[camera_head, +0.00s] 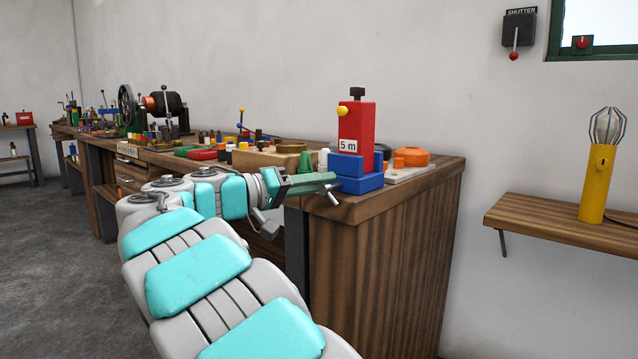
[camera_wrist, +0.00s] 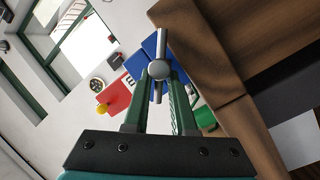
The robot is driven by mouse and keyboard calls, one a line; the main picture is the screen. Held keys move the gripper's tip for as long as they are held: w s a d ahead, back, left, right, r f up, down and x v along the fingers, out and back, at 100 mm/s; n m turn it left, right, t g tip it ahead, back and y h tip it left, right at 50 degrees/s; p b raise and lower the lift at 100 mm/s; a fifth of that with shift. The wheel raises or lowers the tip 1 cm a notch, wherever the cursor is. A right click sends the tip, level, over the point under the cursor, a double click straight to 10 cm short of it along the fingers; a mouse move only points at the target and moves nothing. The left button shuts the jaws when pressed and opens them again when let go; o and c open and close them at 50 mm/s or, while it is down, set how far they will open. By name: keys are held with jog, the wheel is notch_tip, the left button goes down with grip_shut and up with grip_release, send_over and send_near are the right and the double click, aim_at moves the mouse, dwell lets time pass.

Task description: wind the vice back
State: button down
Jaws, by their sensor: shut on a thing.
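The blue vice (camera_head: 358,184) sits at the near end of the workbench. A red block (camera_head: 362,125) marked "5 m", with a yellow knob and black top, stands upright between its jaws. The vice's metal handle (camera_head: 331,195) shows at the vice's left side. In the wrist view the handle (camera_wrist: 162,40) is a bar through a round hub, with the blue vice (camera_wrist: 149,45) and the red block (camera_wrist: 117,97) behind. My gripper (camera_head: 326,180) has green fingers shut on the handle at its hub; the fingertips (camera_wrist: 160,73) also show in the wrist view.
The wooden workbench (camera_head: 390,245) runs back to the left, crowded with small parts and a dark-wheeled machine (camera_head: 165,103). A wall shelf (camera_head: 530,215) holds a yellow lamp (camera_head: 597,180). A shutter lever (camera_head: 515,38) is above.

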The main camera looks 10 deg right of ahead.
jog(key=shift+d+r, duration=0.1)
jog(key=n+p, duration=0.2)
jog(key=n, duration=0.1)
jog(key=shift+t+h, duration=0.3)
jog(key=shift+h, duration=0.1)
jog(key=n+p, duration=0.1)
jog(key=n, duration=0.1)
jog(key=f+n+t+p, duration=0.1)
jog(key=n, duration=0.1)
jog(key=shift+h+p, duration=0.35)
jog(key=shift+h, duration=0.05)
jog(key=shift+f+n+p, duration=0.25)
jog(key=shift+n+p, duration=0.1)
jog(key=shift+n, duration=0.45)
jog(key=shift+f, duration=0.1)
jog(key=c, duration=0.9)
grip_release()
